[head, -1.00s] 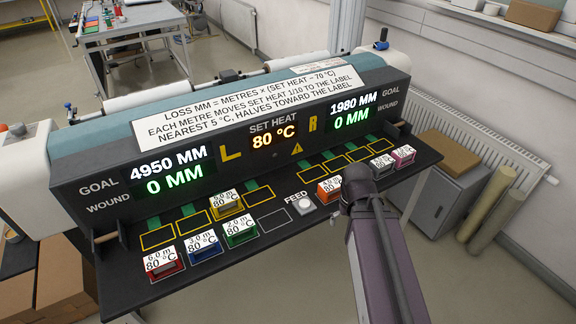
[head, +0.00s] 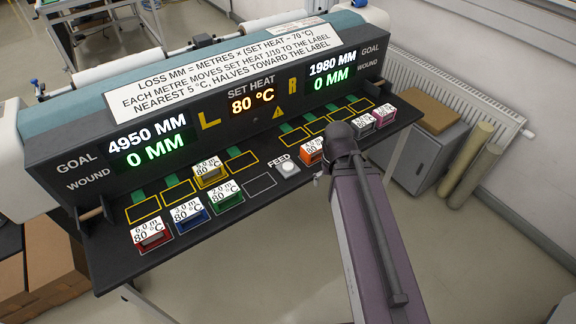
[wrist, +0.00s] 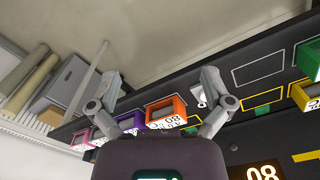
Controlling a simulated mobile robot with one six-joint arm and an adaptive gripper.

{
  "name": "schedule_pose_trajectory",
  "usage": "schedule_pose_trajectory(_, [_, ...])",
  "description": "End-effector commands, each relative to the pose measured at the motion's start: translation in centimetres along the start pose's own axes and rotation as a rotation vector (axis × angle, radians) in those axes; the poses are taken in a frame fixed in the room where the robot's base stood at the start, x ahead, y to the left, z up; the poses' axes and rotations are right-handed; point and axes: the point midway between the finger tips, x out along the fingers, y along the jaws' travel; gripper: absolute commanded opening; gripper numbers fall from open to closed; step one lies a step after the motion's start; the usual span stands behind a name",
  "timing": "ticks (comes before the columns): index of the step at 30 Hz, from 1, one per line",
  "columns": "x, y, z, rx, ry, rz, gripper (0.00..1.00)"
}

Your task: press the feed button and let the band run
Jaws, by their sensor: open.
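The white round feed button (head: 288,168) sits on the dark shelf beside the word FEED. In the wrist view a pale part of it (wrist: 199,94) seems to show beside the right finger. My gripper (wrist: 158,80) is open and empty above the shelf; its fingers are mostly hidden behind my arm in the head view. The left display (head: 148,137) reads goal 4950 mm, wound 0 mm. The right display (head: 332,72) reads goal 1980 mm, wound 0 mm. The set heat display (head: 253,101) reads 80 °C. The yellow block (head: 209,175) sits in a yellow-outlined slot.
Red (head: 152,238), blue (head: 191,221) and green (head: 226,199) blocks stand along the shelf's front left. An orange block (head: 312,152), a purple one and a magenta one (head: 384,119) stand right of the button. A grey cabinet (head: 425,155) and rolls (head: 472,165) stand beyond the shelf.

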Motion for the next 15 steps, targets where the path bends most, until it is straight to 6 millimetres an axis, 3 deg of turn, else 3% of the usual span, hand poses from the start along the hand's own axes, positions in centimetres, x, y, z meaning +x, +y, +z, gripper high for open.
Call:
schedule_pose_trajectory(2, [0.00, 0.00, 0.00, 0.000, 0.000, 0.000, 0.94])
schedule_pose_trajectory(11, [0.00, 0.00, 0.00, 0.000, 0.000, 0.000, 0.05])
schedule_pose_trajectory(12, [0.00, 0.00, 0.00, 0.000, 0.000, 0.000, 0.00])
schedule_pose_trajectory(15, [0.00, 0.00, 0.00, 0.000, 0.000, 0.000, 0.00])
